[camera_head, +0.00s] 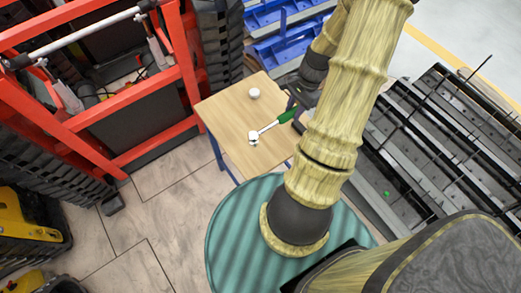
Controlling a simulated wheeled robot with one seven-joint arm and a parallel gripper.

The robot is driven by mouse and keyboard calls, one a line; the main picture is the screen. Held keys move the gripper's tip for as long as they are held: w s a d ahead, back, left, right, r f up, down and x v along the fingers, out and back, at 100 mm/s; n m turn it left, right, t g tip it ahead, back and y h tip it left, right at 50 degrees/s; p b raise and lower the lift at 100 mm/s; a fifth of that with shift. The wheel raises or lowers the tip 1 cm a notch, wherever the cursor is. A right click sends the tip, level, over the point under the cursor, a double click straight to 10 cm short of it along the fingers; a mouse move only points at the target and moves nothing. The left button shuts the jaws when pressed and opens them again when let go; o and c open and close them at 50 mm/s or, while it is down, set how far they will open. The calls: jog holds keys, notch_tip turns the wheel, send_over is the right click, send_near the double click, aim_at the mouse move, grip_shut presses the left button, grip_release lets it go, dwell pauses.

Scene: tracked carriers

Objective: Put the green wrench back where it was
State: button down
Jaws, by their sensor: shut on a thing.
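The green wrench (286,116) has a green handle and a silver shaft and head that point to the lower left. It is over the small wooden-topped table (222,120); I cannot tell whether it touches the top. My gripper (294,103) is dark and partly hidden by my arm. It is at the handle end of the wrench and shut on it. The fingertips are too small to see clearly.
A small white round object (254,93) stands on the table, behind the wrench. A red frame carrier (187,70) is at the left. Dark metal racks (440,140) are at the right, and blue racks (285,40) behind. The table's left part is bare.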

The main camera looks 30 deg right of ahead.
notch_tip(320, 180, down, 6)
jog(key=shift+b, duration=0.4)
jog(key=shift+f+b, duration=0.3)
jog(key=shift+f, duration=1.6)
jog(key=c, duration=1.1)
grip_release()
jog(key=shift+f, duration=0.1)
jog(key=shift+c, duration=0.2)
jog(key=p+v, duration=0.1)
jog(key=v, duration=1.1)
jog(key=shift+p, duration=0.35)
